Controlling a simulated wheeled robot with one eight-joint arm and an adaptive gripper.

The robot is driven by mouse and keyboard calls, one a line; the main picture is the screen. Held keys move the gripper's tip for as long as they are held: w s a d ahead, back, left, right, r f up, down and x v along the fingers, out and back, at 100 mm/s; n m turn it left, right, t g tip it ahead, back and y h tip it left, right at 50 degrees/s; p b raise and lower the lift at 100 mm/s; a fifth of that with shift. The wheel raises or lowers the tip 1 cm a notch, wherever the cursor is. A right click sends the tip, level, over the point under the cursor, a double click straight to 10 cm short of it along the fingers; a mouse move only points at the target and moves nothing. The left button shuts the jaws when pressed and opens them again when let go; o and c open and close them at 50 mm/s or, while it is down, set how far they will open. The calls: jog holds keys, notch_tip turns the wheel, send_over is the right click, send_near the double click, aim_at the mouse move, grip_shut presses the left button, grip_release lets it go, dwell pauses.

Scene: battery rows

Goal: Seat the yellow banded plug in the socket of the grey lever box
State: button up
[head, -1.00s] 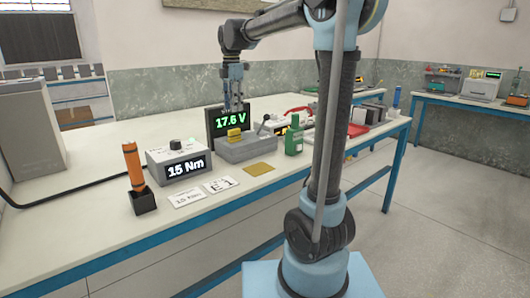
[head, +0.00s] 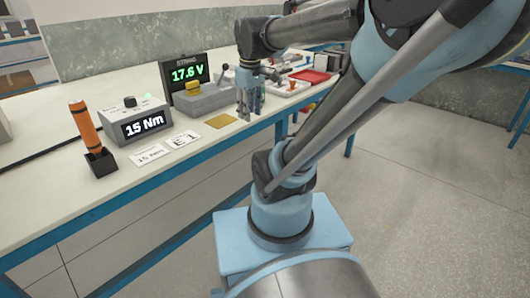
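The grey lever box (head: 212,102) stands on the bench in front of the voltage display. A yellow block, which looks like the yellow plug (head: 193,88), sits on the left part of its top; its bands and how deep it sits are too small to tell. The box's lever (head: 222,71) stands up at the back right. My gripper (head: 250,115) points down to the right of the box, near the bench's front edge. Its fingers look apart, with nothing visible between them.
A torque unit reading 15 Nm (head: 143,122), an orange-handled tool in a black holder (head: 100,162) and two cards (head: 182,139) are to the left. The 17.6 V display (head: 186,72) stands behind the box. A flat yellow pad (head: 221,121) lies in front. A red tray (head: 314,76) is farther right.

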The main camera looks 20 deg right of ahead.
jog(key=s+d+f+m, duration=0.3)
jog(key=s+f+m, duration=0.4)
jog(key=s+f, duration=0.2)
notch_tip(320, 180, down, 3)
jog(key=shift+r+m+t, duration=0.15)
jog(key=shift+m+t, duration=0.15)
jog(key=shift+d, duration=0.1)
jog(key=shift+w+f, duration=0.2)
jog(key=shift+w, duration=0.2)
